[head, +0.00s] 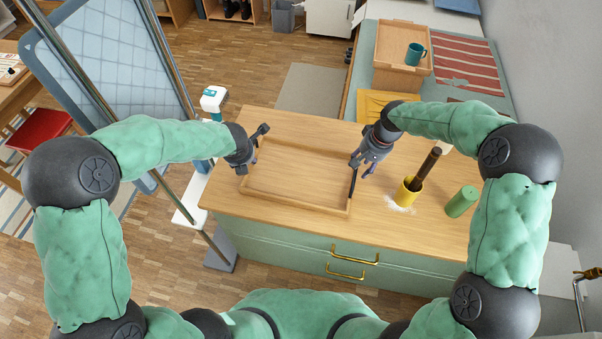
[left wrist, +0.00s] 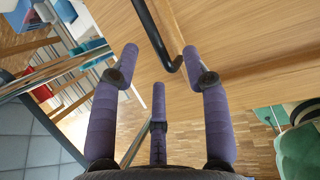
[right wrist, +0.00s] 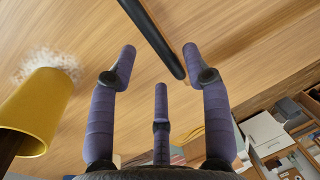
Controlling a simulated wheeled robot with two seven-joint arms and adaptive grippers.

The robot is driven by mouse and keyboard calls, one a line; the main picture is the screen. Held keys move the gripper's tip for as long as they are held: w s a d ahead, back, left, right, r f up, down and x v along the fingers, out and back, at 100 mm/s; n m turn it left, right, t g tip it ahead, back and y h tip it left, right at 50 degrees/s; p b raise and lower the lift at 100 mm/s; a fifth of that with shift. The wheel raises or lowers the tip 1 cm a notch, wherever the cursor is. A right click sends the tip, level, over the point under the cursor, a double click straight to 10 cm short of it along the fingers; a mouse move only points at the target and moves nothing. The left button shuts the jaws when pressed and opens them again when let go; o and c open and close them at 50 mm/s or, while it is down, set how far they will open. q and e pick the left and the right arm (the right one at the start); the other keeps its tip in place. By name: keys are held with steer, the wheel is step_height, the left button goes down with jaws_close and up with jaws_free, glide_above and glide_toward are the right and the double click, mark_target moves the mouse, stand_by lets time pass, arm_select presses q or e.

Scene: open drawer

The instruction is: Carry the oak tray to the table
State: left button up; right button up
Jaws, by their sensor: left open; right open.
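The oak tray (head: 296,203) is a shallow, empty wooden tray with a raised rim, lying flat on the wooden counter top. A black bar handle (head: 352,184) shows at its right end. My left gripper (head: 254,151) is open at the tray's left end, partly hiding it. In the left wrist view, a black handle (left wrist: 157,38) reaches between the open fingertips. My right gripper (head: 361,164) is open by the right handle, which also shows between its fingertips in the right wrist view (right wrist: 155,40). Neither gripper visibly holds anything.
Another wooden tray (head: 391,43) bears a teal mug (head: 415,54) at the back. A wooden table (head: 14,91) and red-seated chair (head: 38,131) stand left.

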arm_select(q)
steer(key=shift+x, duration=1.95)
arm_select(e)
steer(key=shift+a+f, duration=0.2)
steer(key=shift+f, duration=0.75)
steer(key=shift+a+f, duration=0.15)
steer(key=shift+f, duration=0.8)
arm_select(q)
jaws_close()
arm_select(e)
jaws_close()
arm_select(q)
steer(key=shift+r, duration=0.1)
arm_select(e)
steer(key=shift+w+r, duration=0.1)
